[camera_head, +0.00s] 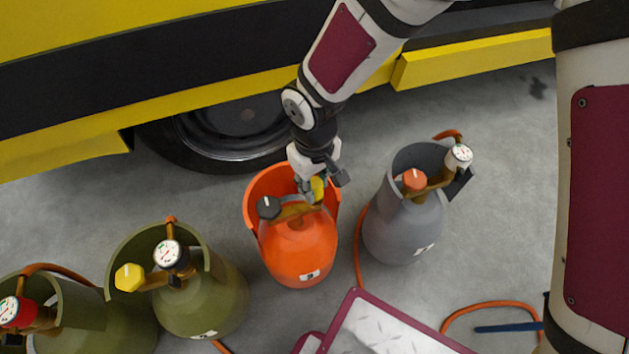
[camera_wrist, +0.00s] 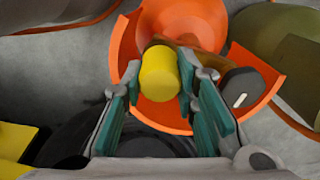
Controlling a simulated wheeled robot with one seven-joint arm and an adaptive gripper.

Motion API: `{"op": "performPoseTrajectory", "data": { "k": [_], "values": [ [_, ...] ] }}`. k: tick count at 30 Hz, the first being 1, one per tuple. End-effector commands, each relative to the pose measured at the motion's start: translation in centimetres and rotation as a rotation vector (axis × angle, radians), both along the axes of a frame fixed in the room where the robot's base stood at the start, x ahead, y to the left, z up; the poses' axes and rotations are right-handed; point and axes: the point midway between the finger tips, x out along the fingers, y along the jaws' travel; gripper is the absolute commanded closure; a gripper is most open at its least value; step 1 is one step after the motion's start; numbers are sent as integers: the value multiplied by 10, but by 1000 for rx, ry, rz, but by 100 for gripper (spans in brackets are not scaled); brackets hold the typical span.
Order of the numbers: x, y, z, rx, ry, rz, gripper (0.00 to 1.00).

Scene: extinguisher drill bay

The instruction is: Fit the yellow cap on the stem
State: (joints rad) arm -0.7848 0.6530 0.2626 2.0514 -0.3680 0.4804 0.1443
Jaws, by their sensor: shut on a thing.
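My gripper (camera_head: 314,187) is shut on a yellow cap (camera_head: 318,189), above the right side of the orange cylinder's (camera_head: 299,252) brass valve (camera_head: 294,213). In the wrist view the round yellow cap (camera_wrist: 159,73) sits between the teal finger pads of the gripper (camera_wrist: 161,76). The brass valve (camera_wrist: 208,60) shows just behind and right of the cap. A black knob (camera_head: 268,207) is on the valve's other end, also seen in the wrist view (camera_wrist: 240,88). The stem is hidden; I cannot tell whether the cap touches it.
The orange collar (camera_head: 251,190) curves around the valve close to my gripper. A grey cylinder (camera_head: 405,230) with an orange knob stands right. Olive cylinders (camera_head: 205,300) stand left, one with a yellow knob (camera_head: 129,277). A yellow vehicle (camera_head: 90,140) stands behind. A metal-topped stand (camera_head: 385,330) is in front.

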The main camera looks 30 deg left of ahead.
Motion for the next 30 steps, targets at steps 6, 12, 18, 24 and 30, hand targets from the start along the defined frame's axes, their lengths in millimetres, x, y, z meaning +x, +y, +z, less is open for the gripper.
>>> {"op": "performPoseTrajectory", "data": {
  "k": [6,12,18,24,30],
  "values": [
    [0,0,0,0,0,0,88],
    [0,0,0,0,0,0,88],
    [0,0,-2,0,0,0,88],
    [0,0,-5,0,0,0,88],
    [0,0,-9,0,0,0,88]
  ]
}}
